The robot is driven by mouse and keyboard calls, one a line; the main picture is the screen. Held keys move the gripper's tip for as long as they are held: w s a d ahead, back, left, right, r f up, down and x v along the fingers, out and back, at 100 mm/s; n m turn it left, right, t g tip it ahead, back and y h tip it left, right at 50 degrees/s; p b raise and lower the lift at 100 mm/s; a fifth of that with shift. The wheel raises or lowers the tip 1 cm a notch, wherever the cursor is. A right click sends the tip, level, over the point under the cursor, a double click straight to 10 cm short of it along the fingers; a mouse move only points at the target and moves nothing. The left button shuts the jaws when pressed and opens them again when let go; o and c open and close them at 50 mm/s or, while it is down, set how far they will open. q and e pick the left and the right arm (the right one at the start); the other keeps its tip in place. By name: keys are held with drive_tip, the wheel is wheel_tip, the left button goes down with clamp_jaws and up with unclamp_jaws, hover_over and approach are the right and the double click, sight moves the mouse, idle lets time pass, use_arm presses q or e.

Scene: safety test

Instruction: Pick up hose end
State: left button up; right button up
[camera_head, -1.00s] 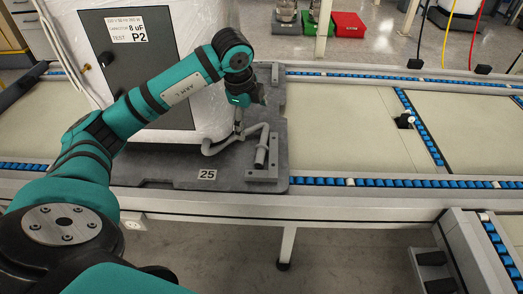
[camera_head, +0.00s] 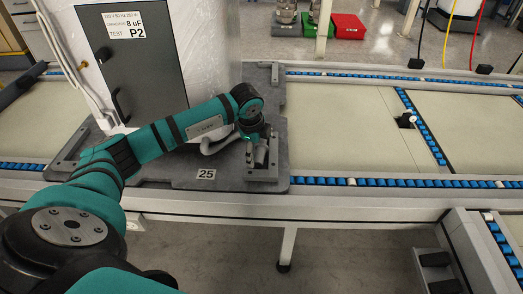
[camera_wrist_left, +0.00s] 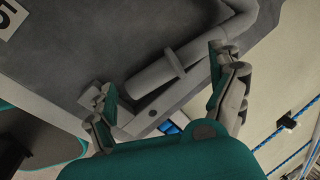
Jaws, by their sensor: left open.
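The grey hose end (camera_head: 262,156), a tube with a raised collar, lies by a metal bracket (camera_head: 262,174) at the front right of the grey pallet. In the left wrist view the hose end (camera_wrist_left: 157,76) lies diagonally between the spread fingers of my left gripper (camera_wrist_left: 163,72). The gripper is open, with a finger on each side of the tube. I cannot tell whether they touch it. In the head view my left gripper (camera_head: 250,157) is just above the hose end and partly hides it. My right gripper is not in view.
A wrapped white appliance (camera_head: 207,55) labelled P2 stands on the dark grey pallet (camera_head: 150,172), marked 25. Conveyor rollers (camera_head: 400,183) run along the front edge. The belt (camera_head: 340,130) right of the pallet is mostly clear. Red and green bins (camera_head: 348,25) are behind.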

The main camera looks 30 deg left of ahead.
use_arm(q)
drive_tip(key=shift+w+f, duration=0.15)
drive_tip(key=shift+f, duration=0.4)
drive_tip(key=c, duration=1.2)
drive_tip(key=shift+r, duration=0.2)
